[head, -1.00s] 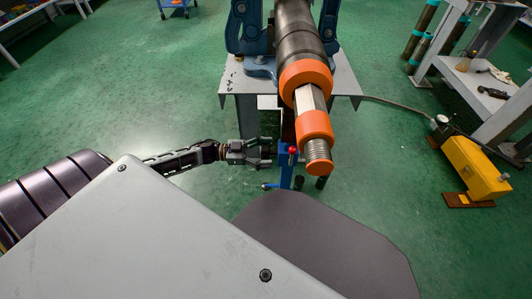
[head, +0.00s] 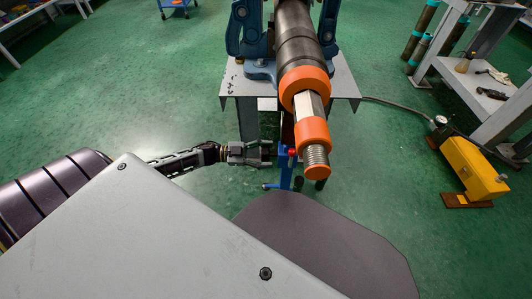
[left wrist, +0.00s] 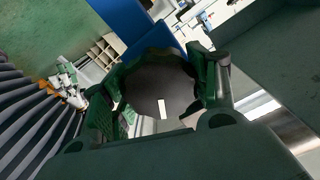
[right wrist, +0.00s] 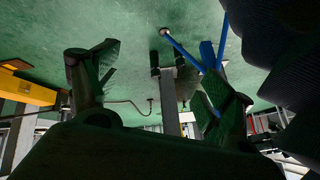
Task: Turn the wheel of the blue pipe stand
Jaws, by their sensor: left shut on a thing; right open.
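The blue pipe stand (head: 285,170) stands under the front end of the pipe, largely hidden by the pipe and its orange collars. A small red part (head: 292,153) shows near its top. My left gripper (head: 267,153) is at the stand's left side. In the left wrist view, my left gripper (left wrist: 158,80) is shut on a dark round wheel (left wrist: 160,95), with a finger on each side and blue stand metal (left wrist: 125,20) behind. My right gripper (right wrist: 155,80) is open and empty in the right wrist view. Blue stand legs (right wrist: 183,50) show beyond it.
The dark pipe (head: 298,45) with orange collars (head: 305,88) runs over the grey vise table (head: 345,88), clamped by a dark blue vise (head: 248,35). A yellow pump unit (head: 474,167) stands on the floor at right, near a grey shelf bench (head: 485,85).

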